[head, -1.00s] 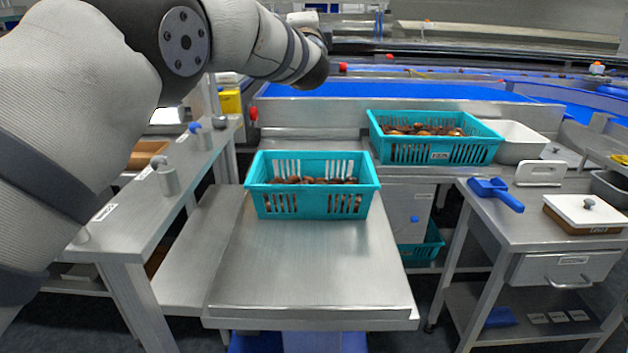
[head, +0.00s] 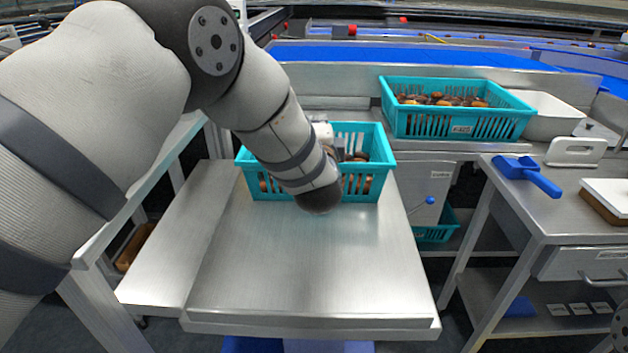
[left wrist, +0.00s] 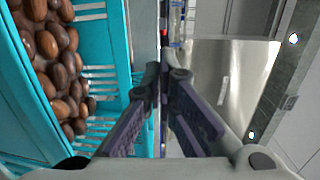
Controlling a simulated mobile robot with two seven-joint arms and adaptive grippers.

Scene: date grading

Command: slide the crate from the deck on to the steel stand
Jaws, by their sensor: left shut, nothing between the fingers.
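A teal slatted crate (head: 362,189) of brown dates sits upright at the far end of a broad steel top, which looks like the stand (head: 300,265). A steel ledge, seemingly the deck (head: 335,103), lies behind it. The crate hides the join, so I cannot tell how far it rests on each. My left arm reaches across the crate's front. My left gripper (head: 345,150) is mostly hidden behind its wrist in the head view. In the left wrist view its shut, empty fingers (left wrist: 164,70) are beside the crate's teal wall (left wrist: 110,50); contact is unclear. My right gripper is out of view.
A second teal crate (head: 455,123) stands at the back right beside a white bin (head: 553,117). A blue scoop (head: 527,175) lies on the right bench. A lower steel shelf (head: 180,240) is at left. The front of the stand is clear.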

